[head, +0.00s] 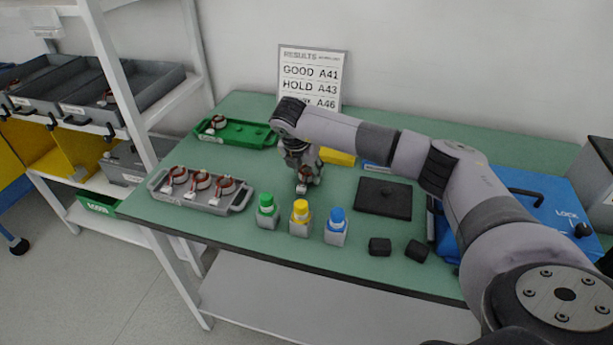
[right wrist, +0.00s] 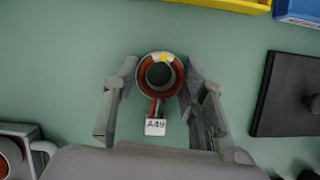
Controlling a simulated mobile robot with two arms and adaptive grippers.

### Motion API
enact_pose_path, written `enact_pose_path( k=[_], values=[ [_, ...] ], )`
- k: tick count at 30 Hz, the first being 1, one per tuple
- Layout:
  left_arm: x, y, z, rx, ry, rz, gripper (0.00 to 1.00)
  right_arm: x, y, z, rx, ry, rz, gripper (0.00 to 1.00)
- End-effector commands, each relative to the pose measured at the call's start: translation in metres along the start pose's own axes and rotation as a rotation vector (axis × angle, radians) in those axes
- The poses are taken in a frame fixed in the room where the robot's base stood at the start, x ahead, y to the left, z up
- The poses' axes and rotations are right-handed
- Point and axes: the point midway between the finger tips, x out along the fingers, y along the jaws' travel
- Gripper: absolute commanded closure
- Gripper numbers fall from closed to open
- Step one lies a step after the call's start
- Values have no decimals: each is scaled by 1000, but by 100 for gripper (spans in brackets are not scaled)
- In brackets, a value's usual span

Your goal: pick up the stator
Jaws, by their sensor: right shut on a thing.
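In the head view my right gripper (head: 303,180) points down at the green table, with the stator (head: 304,175) partly hidden by the fingers. I cannot tell whether it touches the table. My left gripper is not in view.
A grey tray (head: 240,204) with several stators lies to the left. A green tray (head: 255,135) with one stator is behind it. Green (head: 266,205), yellow (head: 300,211) and blue (head: 337,219) capped bottles stand in front. A black plate (head: 384,198) lies to the right.

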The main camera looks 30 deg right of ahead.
Motion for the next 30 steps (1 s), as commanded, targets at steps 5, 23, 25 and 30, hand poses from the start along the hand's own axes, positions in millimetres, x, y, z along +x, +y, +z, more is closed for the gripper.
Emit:
enact_pose_path(
  k=[5, 23, 25, 30],
  values=[
    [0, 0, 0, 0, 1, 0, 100, -1, 0, 0, 1, -1, 1, 98],
    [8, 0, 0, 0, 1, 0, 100, -70, 2, 30, 3, -3, 8, 98],
    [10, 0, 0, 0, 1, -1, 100, -90, 2, 38, 3, -4, 7, 98],
    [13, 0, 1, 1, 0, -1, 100, -134, 1, 56, 3, -3, 5, 98]
  ],
)
